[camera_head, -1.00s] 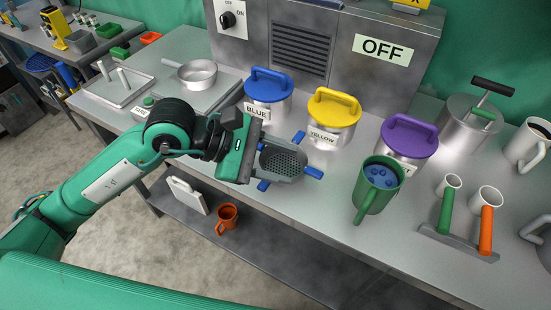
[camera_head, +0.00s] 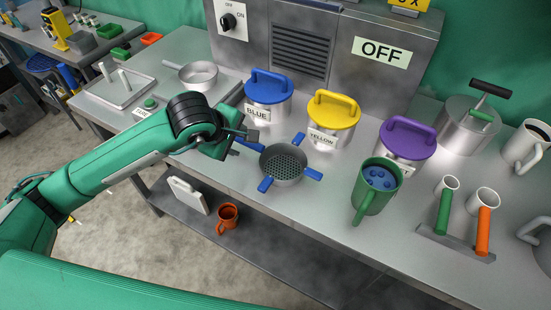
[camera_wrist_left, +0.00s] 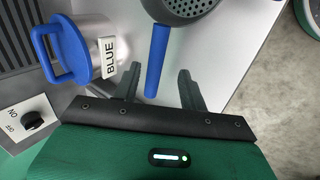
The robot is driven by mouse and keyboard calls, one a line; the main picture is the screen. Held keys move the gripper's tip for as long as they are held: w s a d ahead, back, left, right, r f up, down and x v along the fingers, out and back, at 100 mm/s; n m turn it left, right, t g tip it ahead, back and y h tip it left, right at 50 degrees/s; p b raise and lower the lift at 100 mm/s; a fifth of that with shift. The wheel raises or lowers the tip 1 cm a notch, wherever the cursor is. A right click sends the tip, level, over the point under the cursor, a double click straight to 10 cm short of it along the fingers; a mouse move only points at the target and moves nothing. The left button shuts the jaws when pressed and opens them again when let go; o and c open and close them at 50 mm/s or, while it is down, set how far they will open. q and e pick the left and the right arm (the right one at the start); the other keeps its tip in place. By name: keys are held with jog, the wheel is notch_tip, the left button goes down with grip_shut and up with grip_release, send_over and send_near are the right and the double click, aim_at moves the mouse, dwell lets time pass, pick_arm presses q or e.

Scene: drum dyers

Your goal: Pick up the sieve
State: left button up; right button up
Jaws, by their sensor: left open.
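The sieve (camera_head: 284,165) is a dark grey perforated bowl with several blue handles. It rests near the front edge of the steel counter, in front of the blue and yellow drums. In the left wrist view part of its bowl (camera_wrist_left: 183,8) shows at the top, with one blue handle (camera_wrist_left: 156,58) pointing down toward my gripper. My left gripper (camera_head: 243,143) is at the sieve's left side, open and empty. In the wrist view its fingers (camera_wrist_left: 160,75) stand on either side of that handle, with gaps; the height between them is unclear. My right gripper is not in view.
The blue-lidded drum (camera_head: 268,94) stands close behind my gripper. The yellow-lidded drum (camera_head: 332,117) is behind the sieve, the purple-lidded drum (camera_head: 408,145) farther right. A green mug (camera_head: 372,200) stands to the right. An orange mug (camera_head: 227,217) is on the lower shelf.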

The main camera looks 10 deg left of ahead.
aim_at(270, 157)
pick_arm(q)
jog(key=shift+w+d+f+p, duration=0.15)
jog(key=shift+w+f+p, duration=0.15)
jog(key=shift+w+f, duration=0.1)
jog(key=p+x, duration=0.1)
jog(key=x, duration=0.2)
jog(key=shift+w+f, duration=0.1)
jog(key=shift+w, duration=0.2)
jog(key=shift+w+d+f, duration=0.15)
jog(key=shift+w+f, duration=0.05)
jog(key=shift+f, duration=0.15)
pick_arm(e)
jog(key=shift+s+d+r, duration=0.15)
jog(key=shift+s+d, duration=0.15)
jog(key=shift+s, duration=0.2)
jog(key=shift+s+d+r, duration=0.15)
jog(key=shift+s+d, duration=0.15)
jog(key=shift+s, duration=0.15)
pick_arm(q)
jog(key=shift+c, duration=0.2)
grip_shut()
